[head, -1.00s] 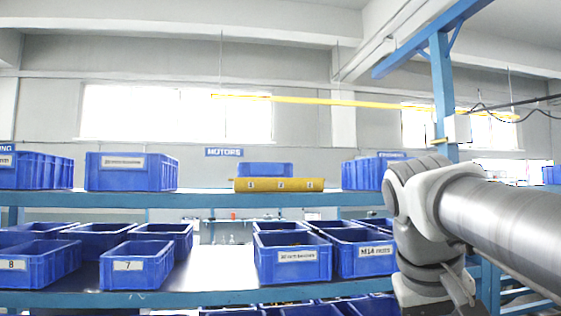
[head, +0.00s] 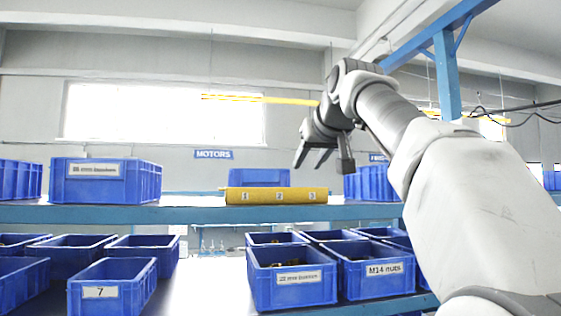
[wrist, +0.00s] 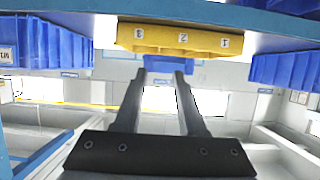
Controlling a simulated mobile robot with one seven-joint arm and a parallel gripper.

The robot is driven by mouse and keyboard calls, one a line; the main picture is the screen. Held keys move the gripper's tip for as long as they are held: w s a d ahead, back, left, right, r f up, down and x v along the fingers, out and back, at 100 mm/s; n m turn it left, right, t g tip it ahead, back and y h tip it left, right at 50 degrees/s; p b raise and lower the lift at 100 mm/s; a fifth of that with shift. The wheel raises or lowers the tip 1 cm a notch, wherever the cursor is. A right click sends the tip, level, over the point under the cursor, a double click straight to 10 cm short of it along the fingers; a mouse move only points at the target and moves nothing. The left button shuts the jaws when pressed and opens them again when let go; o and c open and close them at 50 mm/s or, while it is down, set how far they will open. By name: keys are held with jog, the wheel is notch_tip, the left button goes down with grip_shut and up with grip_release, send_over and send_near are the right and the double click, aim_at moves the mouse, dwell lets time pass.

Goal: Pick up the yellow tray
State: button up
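The yellow tray (head: 276,196) sits on the upper shelf, at its front edge, with labels 1, 2 and 3 on its front. It also shows near the top of the wrist view (wrist: 180,40), upside down there. My gripper (head: 322,166) is raised in front of the shelf, above and to the right of the tray's middle in the head view. Its two fingers (wrist: 163,78) are apart with nothing between them, and do not appear to touch the tray.
Blue bins stand on the upper shelf (head: 180,214), left (head: 106,181), right (head: 369,184) and behind the tray (head: 258,177). Several more blue bins fill the lower shelf, including one marked 7 (head: 112,289) and one marked M14 nuts (head: 376,273). A blue post (head: 447,75) rises at the right.

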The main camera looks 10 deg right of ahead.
aim_at(290, 191)
jog(key=shift+s, duration=0.1)
jog(key=p+x, duration=0.4)
jog(key=x, duration=1.3)
jog(key=shift+w+f+p, duration=0.1)
jog(key=shift+w+p, duration=0.1)
jog(key=shift+p, duration=0.1)
grip_shut()
dwell(0.8)
